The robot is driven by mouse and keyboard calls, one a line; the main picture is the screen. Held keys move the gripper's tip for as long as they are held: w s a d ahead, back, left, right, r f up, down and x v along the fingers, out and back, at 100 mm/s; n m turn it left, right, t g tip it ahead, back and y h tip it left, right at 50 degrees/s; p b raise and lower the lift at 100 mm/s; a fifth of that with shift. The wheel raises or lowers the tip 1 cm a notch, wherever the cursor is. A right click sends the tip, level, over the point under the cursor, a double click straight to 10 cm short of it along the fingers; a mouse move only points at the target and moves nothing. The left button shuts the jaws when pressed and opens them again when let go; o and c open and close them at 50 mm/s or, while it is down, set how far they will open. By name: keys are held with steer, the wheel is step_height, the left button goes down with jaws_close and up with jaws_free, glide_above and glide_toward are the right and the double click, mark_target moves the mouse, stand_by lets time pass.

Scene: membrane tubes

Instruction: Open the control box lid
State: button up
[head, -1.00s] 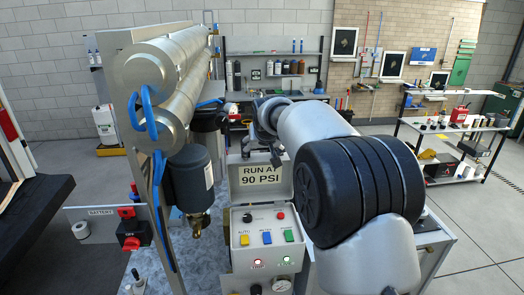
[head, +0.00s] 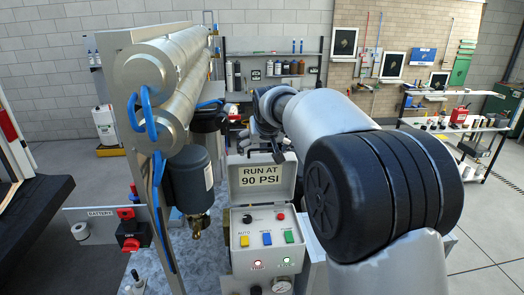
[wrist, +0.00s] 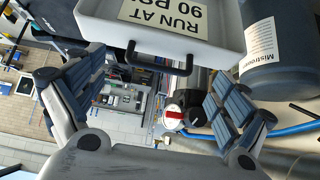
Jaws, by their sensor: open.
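The control box (head: 264,240) is a pale grey case with coloured buttons, a black knob and lit TRIP and green lamps on its face. Its lid (head: 236,197) stands raised behind that face, its inner side and "RUN AT 90 PSI" label (head: 263,175) toward the head camera. In the wrist view the lid (wrist: 215,48) is at the top, with a dark bar handle (wrist: 158,70) at its edge.
Grey tubes (head: 170,75) and a dark filter canister (head: 190,178) stand close left of the box. Shelves with bottles (head: 275,68) are behind, and a cluttered table (head: 455,130) is at right.

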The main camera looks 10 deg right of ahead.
steer(key=v, duration=0.7)
steer(key=shift+s+r, duration=0.25)
steer(key=shift+s, duration=0.05)
steer(key=s+d+f+g+b, duration=0.2)
steer(key=s+f+b, duration=1.1)
steer(key=s+f, duration=0.6)
steer(key=s+d+f+g+b, duration=0.1)
steer(key=s+d+f+b, duration=0.2)
steer(key=s+f+b, duration=1.1)
steer(key=s+f, duration=0.6)
steer(key=s, duration=0.2)
steer(key=shift+s+f+g, duration=0.2)
steer(key=shift+s+g, duration=0.2)
steer(key=shift+c, duration=0.4)
